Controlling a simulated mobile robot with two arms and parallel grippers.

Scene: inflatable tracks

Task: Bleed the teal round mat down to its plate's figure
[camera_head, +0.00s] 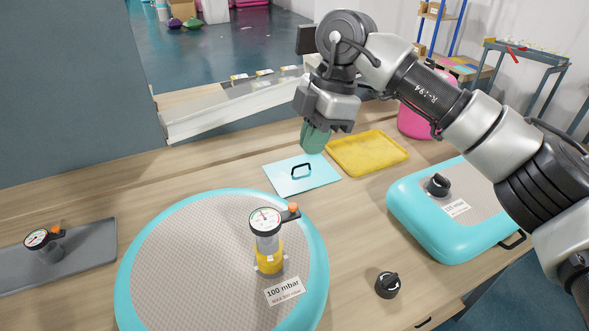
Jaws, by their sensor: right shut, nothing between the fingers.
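The teal round mat (190,250) lies on the wooden bench, front left of centre, with a grey textured top and a teal rim. A round gauge (266,221) with an orange tip stands on a yellow fitting (269,258) on the mat. The needle reading is too small to tell. The plate (285,292) on the mat reads "100 mbar" with smaller red print below. My left gripper is out of view.
A teal panel with a black handle (301,171) and a yellow tray (367,153) lie behind the mat. A second teal inflatable (440,215) with a black knob is at right. A loose black knob (388,285) sits front right. A grey tray (60,262) at left holds another gauge.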

